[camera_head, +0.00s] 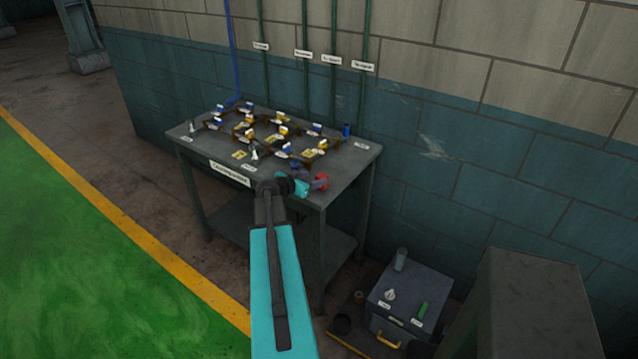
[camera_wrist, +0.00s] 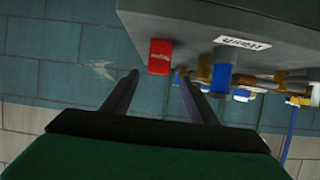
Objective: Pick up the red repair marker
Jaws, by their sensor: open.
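In the wrist view the red marker (camera_wrist: 160,55) has a small label and shows ahead of the gap between my fingertips. My gripper (camera_wrist: 158,77) is open and empty, its fingers pointing at the marker. In the head view my gripper (camera_head: 316,185) is at the bench's right front corner, close to the marker. I cannot tell whether a finger touches it.
Several brown, yellow and blue fittings cover the workbench (camera_head: 345,165). A grey cabinet (camera_head: 432,285) with small items stands lower right. The wall is close behind.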

